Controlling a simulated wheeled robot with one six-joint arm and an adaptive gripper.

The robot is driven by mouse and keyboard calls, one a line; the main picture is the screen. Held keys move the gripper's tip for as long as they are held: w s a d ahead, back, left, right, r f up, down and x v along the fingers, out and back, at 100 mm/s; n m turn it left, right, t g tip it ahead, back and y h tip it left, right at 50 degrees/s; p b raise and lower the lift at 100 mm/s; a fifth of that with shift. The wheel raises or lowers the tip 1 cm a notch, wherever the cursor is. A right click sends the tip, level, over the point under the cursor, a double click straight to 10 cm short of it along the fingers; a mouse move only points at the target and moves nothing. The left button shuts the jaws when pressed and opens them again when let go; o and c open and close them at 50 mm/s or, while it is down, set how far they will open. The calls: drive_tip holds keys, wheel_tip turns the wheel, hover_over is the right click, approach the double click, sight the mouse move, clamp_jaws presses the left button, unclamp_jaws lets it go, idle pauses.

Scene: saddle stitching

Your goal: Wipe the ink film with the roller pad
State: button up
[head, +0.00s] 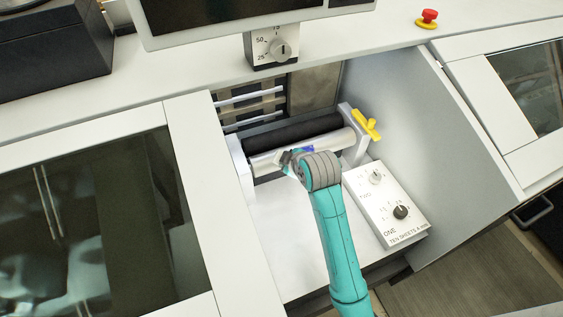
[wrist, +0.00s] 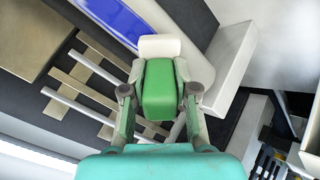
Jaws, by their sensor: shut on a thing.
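The ink film is a blue-violet band (wrist: 118,22) on the light metal roller, at the top left of the wrist view. In the head view only a small blue-violet patch (head: 306,149) shows on the silver roller (head: 338,140); my wrist hides part of it. The roller pad is a green block (wrist: 158,88) with a white pad (wrist: 160,46) at its far end. My gripper (wrist: 158,98) is shut on the green block from both sides. The white pad is at the lower edge of the blue band; I cannot tell whether they touch.
A dark roller (head: 300,131) lies behind the silver one. A yellow lever (head: 367,125) stands at the bracket on the right. A white control box (head: 385,205) with knobs is right of my arm. Pale bars (wrist: 85,100) cross the recess.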

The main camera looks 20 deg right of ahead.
sight(276, 163)
drive_tip(key=shift+d+f, duration=0.1)
drive_tip(key=shift+d, duration=5.3)
drive_tip(key=shift+w+a, duration=0.1)
drive_tip(key=shift+a, duration=6.8)
drive_tip(key=v, duration=0.6)
